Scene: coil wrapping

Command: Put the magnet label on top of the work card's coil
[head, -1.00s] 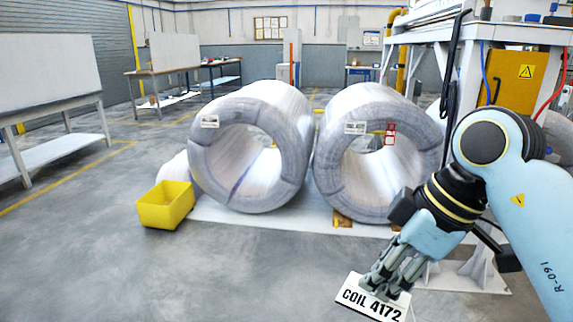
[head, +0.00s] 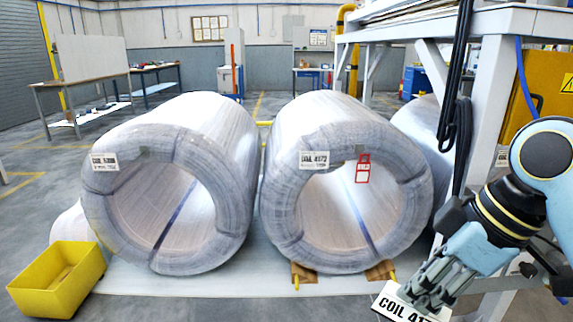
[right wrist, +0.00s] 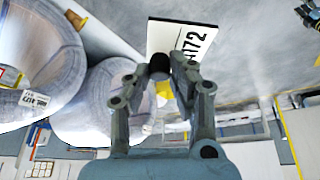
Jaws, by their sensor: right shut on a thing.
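My right gripper (head: 425,292) is shut on the white magnet label (head: 398,305), at the lower right of the head view. The label carries black print starting "COIL 41"; the gripper covers its end. In the right wrist view the label (right wrist: 178,42) shows "172" beyond the fingertips (right wrist: 168,68). Two large wrapped coils lie on their sides, open ends toward me: a left coil (head: 215,135) and a right coil (head: 300,112). Each has a small white tag; the right coil's tag (head: 314,160) seems to read "COIL 4172". A red-framed card (head: 363,168) hangs beside it. My left gripper is out of view.
A yellow bin (head: 55,285) stands at the lower left. The coils rest on a pale base (head: 215,280) with brown blocks (head: 305,275) under the right coil. A white frame (head: 478,110) with black cables stands at the right. Floor shows in front.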

